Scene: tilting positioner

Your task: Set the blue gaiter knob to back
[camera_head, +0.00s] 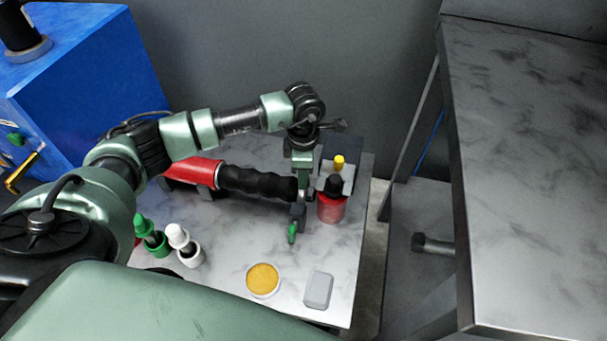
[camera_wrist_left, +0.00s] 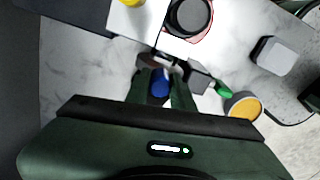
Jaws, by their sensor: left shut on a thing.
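The blue knob (camera_wrist_left: 160,84) shows in the left wrist view between the fingers of my left gripper (camera_wrist_left: 163,88). The fingers are shut on it. In the head view my left gripper (camera_head: 303,188) points down near the right side of the small marbled table, and it hides the blue knob there. A dark block with a green-tipped part (camera_head: 292,233) is close in front of the gripper; the green part also shows in the left wrist view (camera_wrist_left: 223,89). My right gripper is in neither view.
Close right of the gripper stand a red jar with a black top (camera_head: 331,207) and a yellow knob (camera_head: 339,161). A red tool with a ribbed black handle (camera_head: 255,183) lies left. A yellow-topped round tin (camera_head: 263,279) and grey box (camera_head: 318,290) are in front.

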